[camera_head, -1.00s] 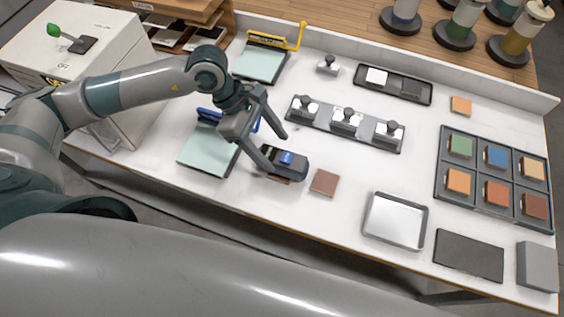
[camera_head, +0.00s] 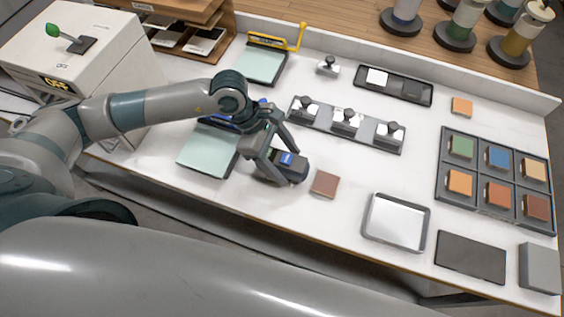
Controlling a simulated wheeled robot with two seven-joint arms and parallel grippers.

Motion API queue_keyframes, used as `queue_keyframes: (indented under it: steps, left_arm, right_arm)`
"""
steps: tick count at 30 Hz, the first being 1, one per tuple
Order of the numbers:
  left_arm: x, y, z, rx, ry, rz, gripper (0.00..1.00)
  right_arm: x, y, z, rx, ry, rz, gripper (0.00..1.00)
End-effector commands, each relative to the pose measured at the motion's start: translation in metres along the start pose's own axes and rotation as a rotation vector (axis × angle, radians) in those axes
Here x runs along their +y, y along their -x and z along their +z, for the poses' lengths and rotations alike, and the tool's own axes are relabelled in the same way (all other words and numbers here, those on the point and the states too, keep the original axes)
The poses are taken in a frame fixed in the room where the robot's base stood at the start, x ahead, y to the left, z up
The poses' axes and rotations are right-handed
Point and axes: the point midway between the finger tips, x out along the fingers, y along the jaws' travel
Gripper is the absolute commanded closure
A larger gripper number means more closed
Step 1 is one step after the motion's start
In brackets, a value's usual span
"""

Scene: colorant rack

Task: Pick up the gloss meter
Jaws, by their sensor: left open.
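The gloss meter (camera_head: 291,167) is a dark, rounded box with a blue display on top. It sits on the white table, left of a brown sample tile (camera_head: 324,183). My left gripper (camera_head: 286,166) is open and low over the gloss meter, with one finger at its near left side and the other at its far right side. Contact cannot be told from this view. Part of the meter is hidden behind the fingers. My right gripper is not in view.
A pale green pad (camera_head: 206,152) lies left of the meter. A rack with metal weights (camera_head: 346,121) stands behind it. A metal tray (camera_head: 396,222) and a tile rack (camera_head: 495,212) are to the right.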

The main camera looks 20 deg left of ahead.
Motion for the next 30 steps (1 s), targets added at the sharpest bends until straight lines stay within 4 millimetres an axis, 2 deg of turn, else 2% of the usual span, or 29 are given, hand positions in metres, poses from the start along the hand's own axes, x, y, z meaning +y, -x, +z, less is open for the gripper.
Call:
queue_keyframes:
  steps: [1,6,20,21,28,30]
  left_arm:
    - [-0.001,-0.009,0.0,0.0,0.0,-0.002,0.36]
    - [0.0,-0.021,0.0,0.0,0.001,-0.001,0.36]
    - [0.0,-0.021,0.0,0.001,0.001,0.0,0.36]
    - [0.0,-0.021,0.0,0.001,0.001,0.0,0.38]
    - [0.0,-0.021,-0.001,0.001,0.001,0.0,0.93]
    - [0.0,-0.02,0.0,0.0,0.0,0.001,0.93]
  right_arm:
    - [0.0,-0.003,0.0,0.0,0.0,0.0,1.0]
    - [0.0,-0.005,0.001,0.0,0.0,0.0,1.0]
    - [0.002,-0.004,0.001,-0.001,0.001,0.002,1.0]
    - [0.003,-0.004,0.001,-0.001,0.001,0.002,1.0]
    - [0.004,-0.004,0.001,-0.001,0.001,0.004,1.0]
    - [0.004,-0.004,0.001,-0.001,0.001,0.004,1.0]
